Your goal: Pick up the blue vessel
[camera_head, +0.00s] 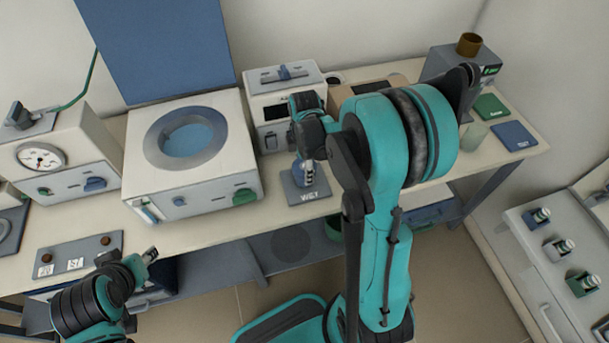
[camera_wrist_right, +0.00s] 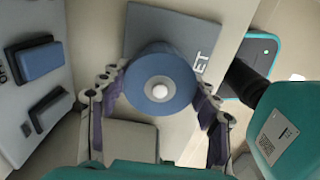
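The blue vessel (camera_head: 303,174) stands on a dark square mat marked WET (camera_head: 318,193), in front of the small white device on the bench. The right wrist view looks down on the vessel's round blue top with a pale knob (camera_wrist_right: 160,91). My right gripper (camera_wrist_right: 160,88) is open, with one finger on each side of the vessel. The fingers are very close to its sides; I cannot tell whether they touch. In the head view my right arm partly hides this gripper. My left gripper (camera_head: 150,255) is near the bench's front edge, away from the vessel, its opening unclear.
A large white furnace (camera_head: 225,150) with a round blue-centred top stands left of the vessel. A small white device (camera_head: 280,87) is behind it. Green and blue mats (camera_head: 514,135) lie at the bench's right end.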

